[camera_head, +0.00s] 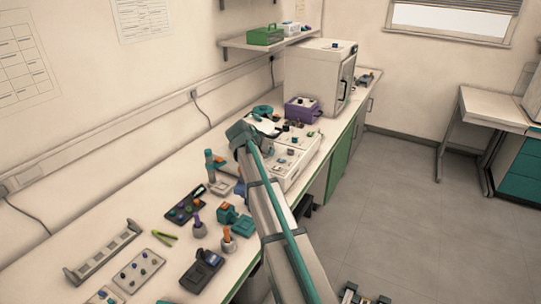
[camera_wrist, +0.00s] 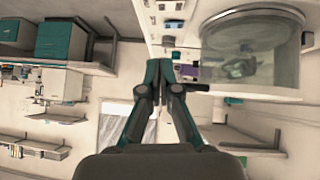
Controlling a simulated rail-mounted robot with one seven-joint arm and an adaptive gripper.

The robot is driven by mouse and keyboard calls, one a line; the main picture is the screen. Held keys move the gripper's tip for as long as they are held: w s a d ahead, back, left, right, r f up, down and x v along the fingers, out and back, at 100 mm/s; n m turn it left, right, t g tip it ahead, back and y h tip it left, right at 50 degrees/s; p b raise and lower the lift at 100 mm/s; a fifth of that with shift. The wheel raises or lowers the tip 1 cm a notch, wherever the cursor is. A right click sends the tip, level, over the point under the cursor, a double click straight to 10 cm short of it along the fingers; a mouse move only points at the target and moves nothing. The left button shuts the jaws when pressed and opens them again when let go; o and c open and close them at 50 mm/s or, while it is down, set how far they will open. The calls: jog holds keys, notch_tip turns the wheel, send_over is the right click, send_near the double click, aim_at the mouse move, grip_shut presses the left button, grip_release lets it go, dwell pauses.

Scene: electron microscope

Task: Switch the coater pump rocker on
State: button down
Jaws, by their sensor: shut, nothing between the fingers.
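In the head view a low white bench unit (camera_head: 302,150) with small dark controls on it stands on the bench, partly behind my arm. In the wrist view a pale panel (camera_wrist: 165,12) with small knobs and switches lies ahead and beside a clear glass cylinder (camera_wrist: 250,50). A purple-marked control (camera_wrist: 187,73) shows just right of the fingertips. I cannot tell which control is the pump rocker or how it is set. My gripper (camera_wrist: 160,66) is shut and empty, its tips close in front of the panel; contact cannot be made out. The head view does not show the fingers clearly.
A purple box (camera_head: 303,110) and a tall white cabinet (camera_head: 312,75) stand farther along the bench. Nearer are a teal device (camera_head: 235,220), a dark tray (camera_head: 186,206), a black device (camera_head: 202,270) and a white rack (camera_head: 103,252).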

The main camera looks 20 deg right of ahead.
jog(key=p, duration=0.2)
send_over(281, 168)
jog(key=a, duration=0.2)
jog(key=f, duration=0.5)
jog(key=shift+s+a+f, duration=0.1)
jog(key=shift+s+f, duration=0.1)
jog(key=shift+s, duration=0.1)
notch_tip(281, 168, down, 2)
jog(key=shift+s+f+p, duration=0.1)
jog(key=shift+f+p, duration=0.1)
jog(key=shift+p, duration=0.45)
jog(key=shift+s+d+f+p, duration=0.1)
jog(key=shift+f+p, duration=0.05)
jog(key=shift+f, duration=0.4)
jog(key=shift+d+f+p, duration=0.1)
jog(key=shift+f+p, duration=0.05)
jog(key=shift+f, duration=0.35)
jog(key=shift+s+f+b, duration=0.1)
jog(key=shift+f+b, duration=0.25)
jog(key=shift+b, duration=0.35)
jog(key=shift+r, duration=0.15)
jog(key=shift+w+a+r+b, duration=0.25)
jog(key=shift+w+a+b, duration=0.15)
jog(key=shift+w, duration=0.2)
jog(key=shift+r, duration=0.1)
